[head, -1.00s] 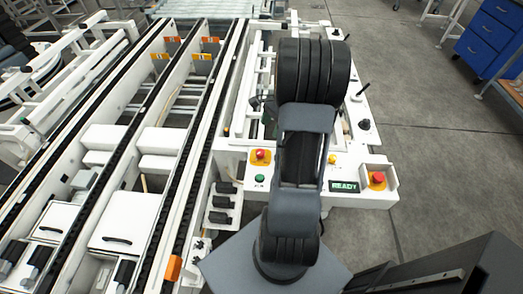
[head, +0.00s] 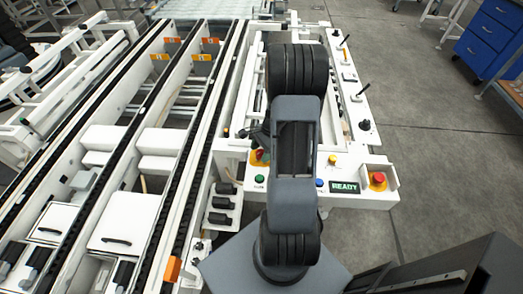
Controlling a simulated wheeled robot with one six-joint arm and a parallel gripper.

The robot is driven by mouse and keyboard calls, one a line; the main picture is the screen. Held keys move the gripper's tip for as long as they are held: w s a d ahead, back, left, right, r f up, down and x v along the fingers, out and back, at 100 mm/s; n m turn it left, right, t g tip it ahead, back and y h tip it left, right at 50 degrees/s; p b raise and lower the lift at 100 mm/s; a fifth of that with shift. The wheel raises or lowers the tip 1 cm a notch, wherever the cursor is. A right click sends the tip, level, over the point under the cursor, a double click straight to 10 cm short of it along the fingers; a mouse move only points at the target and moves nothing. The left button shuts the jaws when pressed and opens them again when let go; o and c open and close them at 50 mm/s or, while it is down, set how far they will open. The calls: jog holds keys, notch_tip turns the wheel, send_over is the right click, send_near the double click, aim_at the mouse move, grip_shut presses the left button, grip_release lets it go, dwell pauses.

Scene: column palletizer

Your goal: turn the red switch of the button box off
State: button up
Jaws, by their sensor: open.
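The white panel with buttons (head: 350,200) stands at the middle right in the head view. My gripper is not visible; my arm stands over the panel.
Long conveyor rails (head: 190,120) run away on the left. A row of dark switches (head: 222,202) sits left of my arm. Thin upright rods (head: 362,91) stand on the frame behind the panel. Grey floor (head: 440,160) is clear on the right, before a blue cabinet (head: 490,35).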

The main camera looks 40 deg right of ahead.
jog(key=shift+c, duration=0.2)
jog(key=c, duration=0.9)
jog(key=n+g, duration=0.1)
jog(key=n, duration=0.3)
jog(key=shift+n+g, duration=0.4)
jog(key=n, duration=0.2)
jog(key=n+g+h, duration=0.1)
jog(key=n, duration=0.1)
jog(key=shift+w+n+g, duration=0.1)
jog(key=shift+n+g, duration=0.2)
jog(key=n, duration=0.2)
jog(key=n+g+h, duration=0.1)
jog(key=n, duration=0.1)
jog(key=shift+a+h, duration=0.1)
jog(key=shift+h, duration=0.2)
jog(key=shift+n+g+h+p, duration=0.3)
jog(key=shift+n+h, duration=0.4)
jog(key=shift+n, duration=1.7)
